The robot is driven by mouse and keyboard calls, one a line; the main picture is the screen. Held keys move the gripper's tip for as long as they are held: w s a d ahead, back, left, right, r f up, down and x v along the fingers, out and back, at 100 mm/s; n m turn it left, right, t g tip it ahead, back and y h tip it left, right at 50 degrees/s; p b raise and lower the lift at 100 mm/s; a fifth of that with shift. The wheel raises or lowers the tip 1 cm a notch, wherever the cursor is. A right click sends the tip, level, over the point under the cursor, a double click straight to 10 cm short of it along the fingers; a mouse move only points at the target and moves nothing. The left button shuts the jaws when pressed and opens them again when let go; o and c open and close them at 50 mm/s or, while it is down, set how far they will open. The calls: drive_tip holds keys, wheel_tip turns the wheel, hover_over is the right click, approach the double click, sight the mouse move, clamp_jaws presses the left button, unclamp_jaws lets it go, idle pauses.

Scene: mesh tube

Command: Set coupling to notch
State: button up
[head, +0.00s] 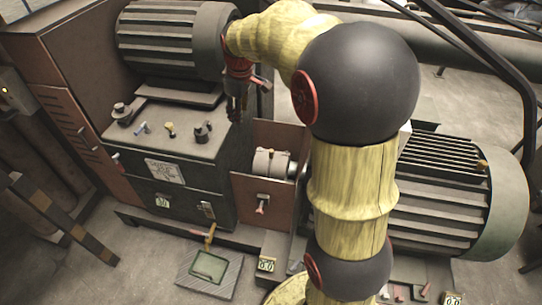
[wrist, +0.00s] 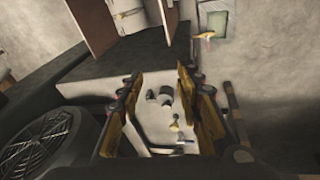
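No readable label shows which part is the coupling. The machine's top panel (head: 165,145) carries a dark knob (head: 121,113), a bluish lever (head: 142,128), a yellow-topped lever (head: 170,130) and another dark knob (head: 202,132). A grey cylindrical fitting (head: 270,162) sits lower, right of the panel. My gripper (head: 237,112) points down above the panel's right end, apart from the knobs. In the wrist view my gripper (wrist: 160,88) has its fingers wide apart with nothing held; a knob (wrist: 166,97) and small levers (wrist: 175,124) show beyond, between the fingers.
A ribbed motor (head: 170,40) stands behind the panel, close to my arm. A larger ribbed motor (head: 440,190) is at the right. A green-screened tray (head: 209,266) lies on the floor in front. A striped barrier (head: 70,220) stands at the left.

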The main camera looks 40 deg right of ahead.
drive_tip(key=w+d+f+n+b, duration=0.2)
drive_tip(key=w+d+f, duration=0.5)
drive_tip(key=f, duration=0.4)
drive_tip(key=n+g+b, duration=0.2)
drive_tip(key=n+b, duration=0.1)
drive_tip(key=n, duration=0.1)
hover_over(271, 150)
drive_tip(key=f, duration=2.7)
drive_tip(key=shift+s+a+f, duration=0.1)
drive_tip(key=shift+s+f, duration=0.05)
drive_tip(key=shift+s, duration=0.1)
drive_tip(key=f+b, duration=0.1)
drive_tip(key=f, duration=0.2)
drive_tip(key=f+b, duration=0.1)
drive_tip(key=f, duration=0.3)
drive_tip(key=shift+w+f, duration=0.2)
drive_tip(key=shift+f, duration=0.1)
drive_tip(key=c, duration=0.3)
clamp_jaws()
